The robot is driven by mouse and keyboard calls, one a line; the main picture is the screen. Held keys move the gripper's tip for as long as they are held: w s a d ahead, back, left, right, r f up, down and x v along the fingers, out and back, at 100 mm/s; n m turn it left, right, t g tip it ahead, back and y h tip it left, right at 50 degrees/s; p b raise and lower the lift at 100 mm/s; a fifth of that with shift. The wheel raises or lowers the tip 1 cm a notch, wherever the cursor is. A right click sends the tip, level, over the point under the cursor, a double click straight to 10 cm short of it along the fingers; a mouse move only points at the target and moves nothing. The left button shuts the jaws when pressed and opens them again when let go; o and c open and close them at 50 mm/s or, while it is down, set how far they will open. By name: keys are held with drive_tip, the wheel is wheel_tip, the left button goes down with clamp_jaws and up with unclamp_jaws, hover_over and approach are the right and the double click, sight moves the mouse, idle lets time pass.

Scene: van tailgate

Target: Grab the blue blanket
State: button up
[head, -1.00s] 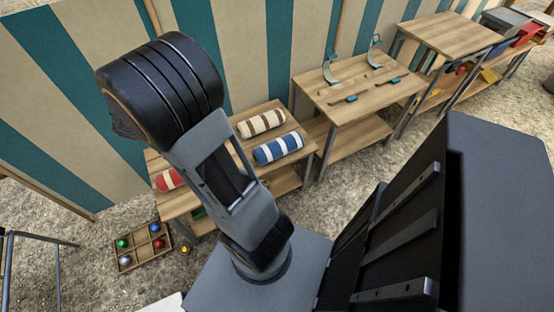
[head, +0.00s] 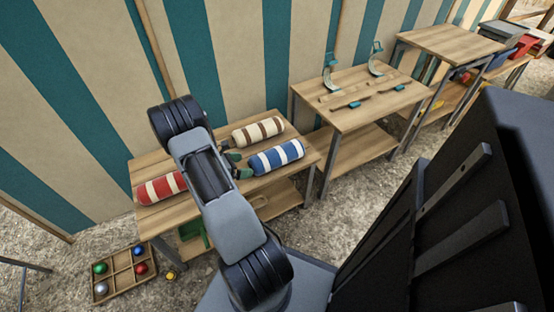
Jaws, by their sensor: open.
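The blue blanket (head: 276,158) is a rolled blue bundle with white stripes. It lies on a low wooden table (head: 163,219), at the right of its top. My gripper (head: 243,165) is open at the left end of the blue blanket, between it and my arm. Part of the gripper is hidden behind my arm, and I cannot tell whether it touches the blanket.
A brown and cream striped roll (head: 258,131) lies just behind the blue one. A red and white roll (head: 162,188) lies at the table's left. A wooden tray (head: 113,280) with coloured balls is on the ground. A second table (head: 360,114) stands to the right.

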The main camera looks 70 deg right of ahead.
sight(258, 163)
drive_tip(key=shift+b+x, duration=1.2)
drive_tip(key=shift+x, duration=2.4)
drive_tip(key=shift+w+d, duration=0.1)
drive_tip(key=c, duration=0.7)
drive_tip(key=shift+c, duration=0.5)
drive_tip(key=shift+r, duration=0.15)
